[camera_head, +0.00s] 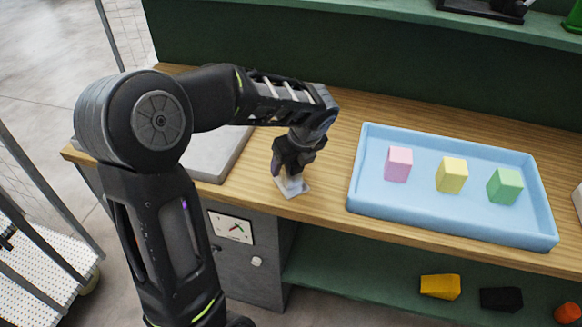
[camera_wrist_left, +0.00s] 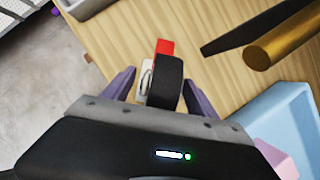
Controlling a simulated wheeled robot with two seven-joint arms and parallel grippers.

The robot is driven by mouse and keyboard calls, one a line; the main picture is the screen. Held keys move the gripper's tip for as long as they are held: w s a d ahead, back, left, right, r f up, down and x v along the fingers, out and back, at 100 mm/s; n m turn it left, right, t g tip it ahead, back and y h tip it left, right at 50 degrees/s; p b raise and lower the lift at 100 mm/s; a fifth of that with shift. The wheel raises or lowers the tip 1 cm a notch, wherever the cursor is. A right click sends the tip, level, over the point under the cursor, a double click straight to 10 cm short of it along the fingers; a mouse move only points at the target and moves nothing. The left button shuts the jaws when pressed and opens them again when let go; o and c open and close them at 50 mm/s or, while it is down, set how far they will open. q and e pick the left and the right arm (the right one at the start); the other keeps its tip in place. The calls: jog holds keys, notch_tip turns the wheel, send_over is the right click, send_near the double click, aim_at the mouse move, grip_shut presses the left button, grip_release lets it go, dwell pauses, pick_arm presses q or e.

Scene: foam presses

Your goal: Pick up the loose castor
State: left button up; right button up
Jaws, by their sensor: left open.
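The loose castor (camera_head: 292,187) stands on the wooden bench near its front edge. In the head view only its pale plate shows below my left gripper (camera_head: 290,165), which hides the rest. In the left wrist view the castor (camera_wrist_left: 166,82) shows a black wheel, a pale metal part and a red part. My left gripper (camera_wrist_left: 160,92) is open, pointing down, with one purple-grey finger on each side of the castor. Gaps show between the fingers and the castor. My right gripper is not in view.
A light blue tray (camera_head: 450,221) with pink, yellow and green blocks stands to the right. A grey slab (camera_head: 222,153) lies to the left. A brass-coloured cylinder (camera_wrist_left: 287,38) and a dark bar (camera_wrist_left: 255,32) show in the wrist view. Foam pieces lie on the lower shelf (camera_head: 350,268).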

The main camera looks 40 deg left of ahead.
pick_arm(q)
grip_shut()
dwell(0.8)
jog(key=shift+r, duration=0.1)
